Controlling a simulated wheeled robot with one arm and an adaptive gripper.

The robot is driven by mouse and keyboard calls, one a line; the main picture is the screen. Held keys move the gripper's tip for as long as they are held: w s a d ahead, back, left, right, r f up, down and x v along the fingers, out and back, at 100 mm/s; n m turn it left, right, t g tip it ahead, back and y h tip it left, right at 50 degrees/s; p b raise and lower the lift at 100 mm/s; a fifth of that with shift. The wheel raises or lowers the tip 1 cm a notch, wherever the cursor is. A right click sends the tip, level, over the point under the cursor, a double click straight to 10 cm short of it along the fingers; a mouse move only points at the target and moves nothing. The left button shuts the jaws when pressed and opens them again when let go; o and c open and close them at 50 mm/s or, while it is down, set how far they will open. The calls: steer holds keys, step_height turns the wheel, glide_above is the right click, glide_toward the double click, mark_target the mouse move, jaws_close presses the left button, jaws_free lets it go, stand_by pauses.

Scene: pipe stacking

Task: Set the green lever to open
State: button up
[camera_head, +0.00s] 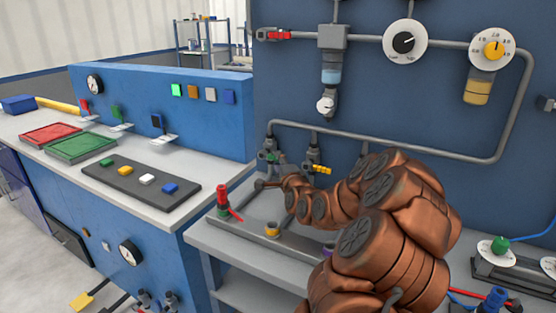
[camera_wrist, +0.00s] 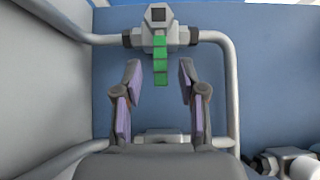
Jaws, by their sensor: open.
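The green lever (camera_wrist: 160,60) hangs straight down from a grey valve (camera_wrist: 158,28) on a pipe in the wrist view. My gripper (camera_wrist: 159,76) is open. Its two fingers stand on either side of the lever's lower part, with a gap on each side and no visible contact. In the head view, a valve with a small green part (camera_head: 264,155) sits low on the pipes, just beyond my gripper (camera_head: 264,184). The green part is small there and its angle is hard to read.
A yellow-handled valve (camera_head: 318,168) is close to the right of the green one. A red-handled valve (camera_head: 280,36) is higher on the blue wall. A red-topped fitting (camera_head: 222,198) stands on the grey bench at left. Pipes frame the wrist view's sides.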

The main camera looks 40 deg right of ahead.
steer(key=shift+x, duration=1)
jaws_close()
